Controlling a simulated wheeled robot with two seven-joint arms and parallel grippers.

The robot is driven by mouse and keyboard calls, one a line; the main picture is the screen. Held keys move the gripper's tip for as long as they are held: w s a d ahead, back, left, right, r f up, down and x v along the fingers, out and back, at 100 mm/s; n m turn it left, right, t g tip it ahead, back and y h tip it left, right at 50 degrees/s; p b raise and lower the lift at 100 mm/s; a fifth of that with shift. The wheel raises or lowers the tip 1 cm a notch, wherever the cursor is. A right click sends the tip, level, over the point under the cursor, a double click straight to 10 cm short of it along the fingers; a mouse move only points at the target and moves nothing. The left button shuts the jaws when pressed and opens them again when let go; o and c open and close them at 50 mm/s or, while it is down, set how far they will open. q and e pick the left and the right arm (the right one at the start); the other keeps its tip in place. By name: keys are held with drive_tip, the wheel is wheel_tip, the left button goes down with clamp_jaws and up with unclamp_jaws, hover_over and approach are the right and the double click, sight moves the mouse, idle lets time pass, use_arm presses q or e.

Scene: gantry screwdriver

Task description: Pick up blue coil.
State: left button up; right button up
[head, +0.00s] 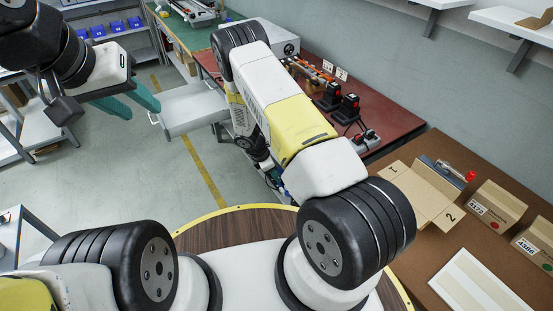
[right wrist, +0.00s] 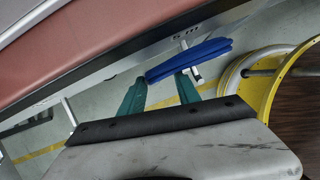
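The blue coil (right wrist: 205,60) shows in the right wrist view as a flattened bundle lying across the tips of my right gripper.
A red-topped bench (head: 400,122) with tools stands beyond my right arm. A brown table (head: 420,240) with an open cardboard box (head: 420,195) and small boxes is at the right. A yellow-rimmed reel-like shape (right wrist: 265,85) is beside the coil.

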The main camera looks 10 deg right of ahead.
drive_tip(key=shift+x, duration=1.3)
clamp_jaws()
drive_tip(key=shift+r, duration=0.1)
